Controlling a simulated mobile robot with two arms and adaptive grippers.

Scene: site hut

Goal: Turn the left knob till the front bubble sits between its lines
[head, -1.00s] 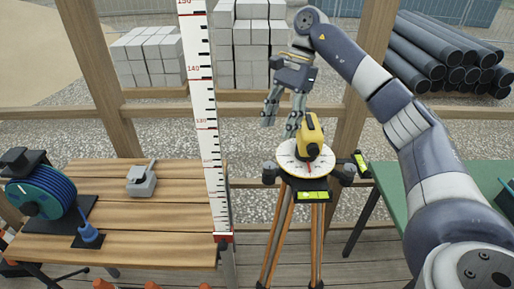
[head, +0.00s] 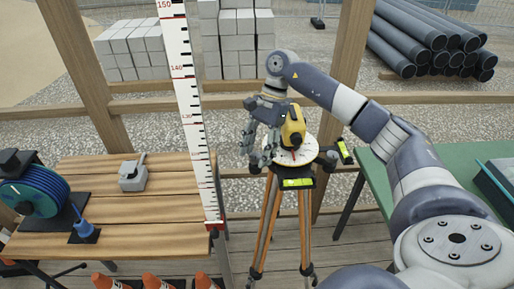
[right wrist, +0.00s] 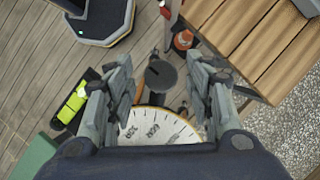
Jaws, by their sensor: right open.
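A yellow level instrument (head: 293,128) stands on a white graduated disc (head: 307,152) atop a wooden tripod. The disc's numbered edge shows in the right wrist view (right wrist: 155,128). My right gripper (head: 258,158) is open over the left side of the tripod head. In the right wrist view the dark round left knob (right wrist: 160,76) lies between its spread fingers, with gaps on both sides. My left gripper is out of view.
A second vial (head: 345,152) sits right of the disc. A tall measuring staff (head: 190,120) stands left of the tripod, beside a wooden table (head: 150,209) with a blue cable reel (head: 35,192). A green table (head: 379,178) is at right. Orange cones (head: 152,281) stand in front.

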